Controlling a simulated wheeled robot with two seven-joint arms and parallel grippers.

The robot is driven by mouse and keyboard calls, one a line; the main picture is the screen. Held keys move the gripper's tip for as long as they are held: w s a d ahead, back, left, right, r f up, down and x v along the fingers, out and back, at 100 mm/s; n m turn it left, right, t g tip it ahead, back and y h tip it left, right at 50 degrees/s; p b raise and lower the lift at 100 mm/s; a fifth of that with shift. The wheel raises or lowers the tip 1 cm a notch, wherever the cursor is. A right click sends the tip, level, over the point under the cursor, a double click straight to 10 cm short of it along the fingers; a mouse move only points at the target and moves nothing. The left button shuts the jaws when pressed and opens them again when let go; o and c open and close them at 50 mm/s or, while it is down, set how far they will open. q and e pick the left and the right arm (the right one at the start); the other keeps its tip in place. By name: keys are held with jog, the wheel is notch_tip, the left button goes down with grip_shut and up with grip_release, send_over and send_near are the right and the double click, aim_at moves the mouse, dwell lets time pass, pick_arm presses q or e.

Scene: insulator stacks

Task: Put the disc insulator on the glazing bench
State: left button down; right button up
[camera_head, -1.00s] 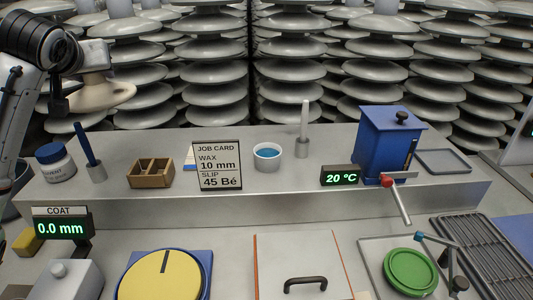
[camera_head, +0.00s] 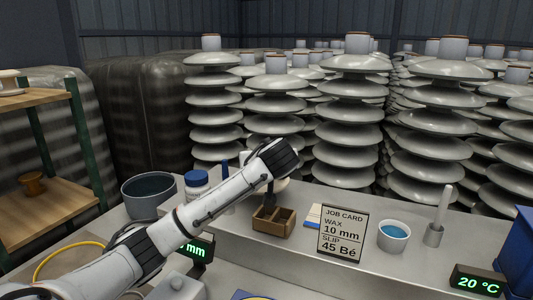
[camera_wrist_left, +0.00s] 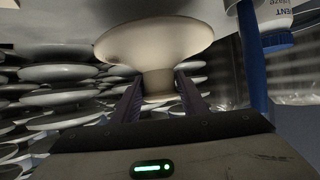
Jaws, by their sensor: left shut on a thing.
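The disc insulator (camera_wrist_left: 155,42) is a cream disc with a short neck, seen close in the left wrist view. My left gripper (camera_wrist_left: 160,88) is shut on its neck, one dark finger on each side. In the head view my left gripper (camera_head: 270,194) is above the back ledge of the glazing bench, near a wooden box. Only a pale sliver of the disc (camera_head: 281,185) shows there behind my wrist. The grey glazing bench (camera_head: 285,258) runs across the lower head view. My right gripper is out of view.
On the ledge stand the wooden box (camera_head: 273,223), job card (camera_head: 343,233), blue-filled cup (camera_head: 393,237), pestle-like rod (camera_head: 437,215) and blue-lidded jar (camera_head: 197,186). A grey bowl (camera_head: 148,196) is left. A wooden rack (camera_head: 40,180) stands far left. Insulator stacks (camera_head: 350,130) fill the back.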

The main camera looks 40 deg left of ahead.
pick_arm(q)
jog(key=shift+f, duration=2.2)
jog(key=c, duration=1.2)
grip_release()
jog(key=shift+f, duration=0.25)
jog(key=shift+o, duration=0.6)
jog(key=shift+r, duration=0.1)
